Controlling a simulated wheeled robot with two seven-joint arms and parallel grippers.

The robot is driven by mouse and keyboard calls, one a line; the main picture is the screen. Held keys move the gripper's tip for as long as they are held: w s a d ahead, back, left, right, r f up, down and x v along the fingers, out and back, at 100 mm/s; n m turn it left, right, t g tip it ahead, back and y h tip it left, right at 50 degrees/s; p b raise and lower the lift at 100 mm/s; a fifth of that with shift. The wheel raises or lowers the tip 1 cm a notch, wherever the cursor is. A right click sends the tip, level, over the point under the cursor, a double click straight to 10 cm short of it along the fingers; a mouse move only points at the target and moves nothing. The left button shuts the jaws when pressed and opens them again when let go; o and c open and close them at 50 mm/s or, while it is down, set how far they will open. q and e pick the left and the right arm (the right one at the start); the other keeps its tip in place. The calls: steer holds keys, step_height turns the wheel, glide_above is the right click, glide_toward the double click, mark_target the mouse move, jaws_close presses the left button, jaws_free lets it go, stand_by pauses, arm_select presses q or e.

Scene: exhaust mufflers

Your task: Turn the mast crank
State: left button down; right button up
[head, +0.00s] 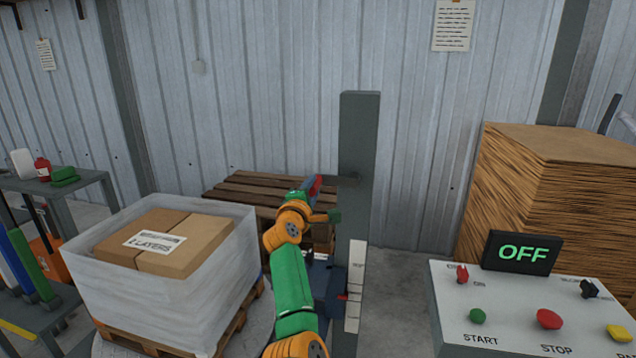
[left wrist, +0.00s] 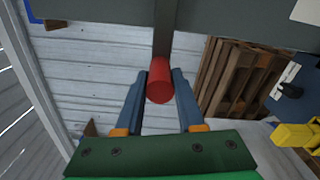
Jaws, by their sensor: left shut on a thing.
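The grey mast (head: 358,130) stands upright in the middle of the head view. A crank arm reaches from it toward my left gripper (head: 313,187), and the crank's red handle (head: 316,184) shows at the fingers. In the left wrist view the red handle (left wrist: 160,88) lies between the two blue fingers of my left gripper (left wrist: 161,74), which is shut on it. The dark crank arm (left wrist: 163,38) runs from the handle up to the grey mast (left wrist: 230,32). My right gripper is not in view.
A wrapped pallet load with cartons (head: 165,242) stands at the left. A control panel with an OFF display (head: 522,252) stands at the right front, before a stack of brown sheets (head: 560,190). An empty wooden pallet (head: 262,190) lies behind the mast.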

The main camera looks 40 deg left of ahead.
arm_select(q)
steer(key=w+d+f+n, duration=0.2)
steer(key=d+f+n, duration=0.2)
steer(key=n, duration=0.5)
steer(key=w+d+f+n+p, duration=0.1)
steer(key=w+d+f+n, duration=0.2)
steer(key=n, duration=0.6)
steer(key=shift+d+f, duration=0.55)
steer(key=shift+f, duration=0.65)
steer(key=c, duration=0.6)
jaws_free()
steer(key=shift+o, duration=0.4)
steer(key=shift+w, duration=0.1)
steer(key=shift+d, duration=0.1)
